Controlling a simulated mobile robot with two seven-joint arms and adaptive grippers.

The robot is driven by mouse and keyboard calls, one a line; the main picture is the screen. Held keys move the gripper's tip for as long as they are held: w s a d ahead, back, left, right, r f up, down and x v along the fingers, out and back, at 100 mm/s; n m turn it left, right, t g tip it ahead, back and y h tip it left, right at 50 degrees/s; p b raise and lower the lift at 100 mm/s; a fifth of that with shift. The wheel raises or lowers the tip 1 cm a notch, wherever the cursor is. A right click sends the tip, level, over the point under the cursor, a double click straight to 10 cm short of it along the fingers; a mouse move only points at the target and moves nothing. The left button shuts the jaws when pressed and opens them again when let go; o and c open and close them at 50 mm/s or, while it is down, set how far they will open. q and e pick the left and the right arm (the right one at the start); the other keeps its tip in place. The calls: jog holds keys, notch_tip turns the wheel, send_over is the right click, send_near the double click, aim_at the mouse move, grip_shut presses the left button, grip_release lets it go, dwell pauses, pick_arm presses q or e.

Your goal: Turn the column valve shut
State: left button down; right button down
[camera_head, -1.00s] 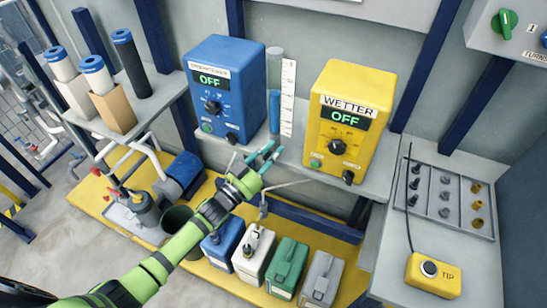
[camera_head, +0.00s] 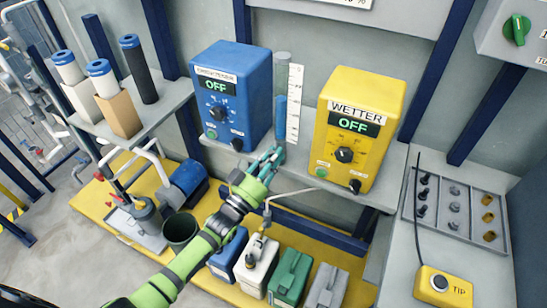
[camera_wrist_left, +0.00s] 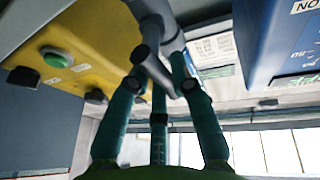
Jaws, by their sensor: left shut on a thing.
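The column (camera_head: 281,102) is a clear upright tube with blue liquid in its lower part. It stands between the blue box and the yellow box, beside a white scale (camera_head: 295,103). My left gripper (camera_head: 272,158) is at the shelf's front edge, just below the column's foot. In the left wrist view, its teal fingers (camera_wrist_left: 158,75) are shut on a small grey valve (camera_wrist_left: 150,52) under a grey pipe. The fingers partly hide the valve, so its exact handle angle cannot be told. My right gripper is not in view.
The blue box (camera_head: 231,95) and the yellow WETTER box (camera_head: 358,130), both reading OFF, flank the column closely. A thin bent pipe (camera_head: 295,193) runs below the shelf. Several jugs, including a white one (camera_head: 257,265), stand below. A dark bucket (camera_head: 181,231) is left of my arm.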

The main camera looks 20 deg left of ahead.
pick_arm(q)
jog(key=c, duration=1.1)
grip_release()
jog(key=v, duration=1.2)
jog(key=shift+a, duration=0.1)
